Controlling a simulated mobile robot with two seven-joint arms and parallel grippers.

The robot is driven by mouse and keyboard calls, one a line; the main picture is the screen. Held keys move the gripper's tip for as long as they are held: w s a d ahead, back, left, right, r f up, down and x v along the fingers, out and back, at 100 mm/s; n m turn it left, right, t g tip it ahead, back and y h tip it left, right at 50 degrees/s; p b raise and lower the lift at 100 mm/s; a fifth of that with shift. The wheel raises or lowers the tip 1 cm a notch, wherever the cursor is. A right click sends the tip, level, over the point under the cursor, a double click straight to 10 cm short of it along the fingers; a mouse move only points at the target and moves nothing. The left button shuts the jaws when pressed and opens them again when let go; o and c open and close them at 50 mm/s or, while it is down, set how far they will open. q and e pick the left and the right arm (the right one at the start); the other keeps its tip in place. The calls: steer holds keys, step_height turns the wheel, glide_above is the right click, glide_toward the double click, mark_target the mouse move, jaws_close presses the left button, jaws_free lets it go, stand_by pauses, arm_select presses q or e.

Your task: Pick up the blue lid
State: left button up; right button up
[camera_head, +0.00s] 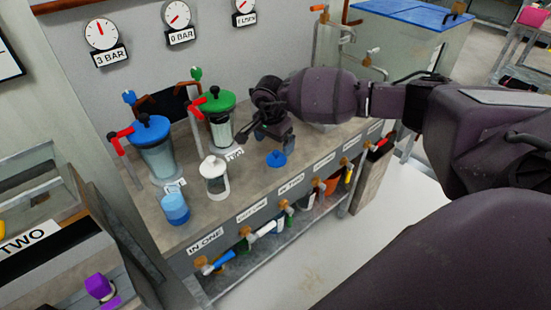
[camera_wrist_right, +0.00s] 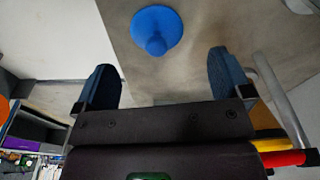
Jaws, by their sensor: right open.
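A small round blue lid (camera_head: 277,158) with a knob on top lies on the counter, in front of my right gripper (camera_head: 268,138). In the right wrist view the blue lid (camera_wrist_right: 156,30) lies knob up beyond the fingertips. It is roughly centred between the two dark blue fingers of my right gripper (camera_wrist_right: 162,68), which are apart with nothing between them. The fingers do not touch the lid. My left gripper is not in view.
A blue-topped pump (camera_head: 157,160), a green-topped pump (camera_head: 220,132), a white-topped jar (camera_head: 214,182) and a small blue container (camera_head: 175,208) stand left on the counter (camera_head: 240,205). Several coloured taps line its front. Gauges hang on the wall behind.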

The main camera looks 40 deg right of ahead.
mark_target(276, 152)
steer(key=shift+s+d+f, duration=0.1)
steer(key=shift+d+f, duration=0.05)
steer(key=shift+f, duration=1.2)
steer(key=shift+d+f, duration=0.1)
steer(key=shift+f, duration=1.2)
steer(key=c, duration=1)
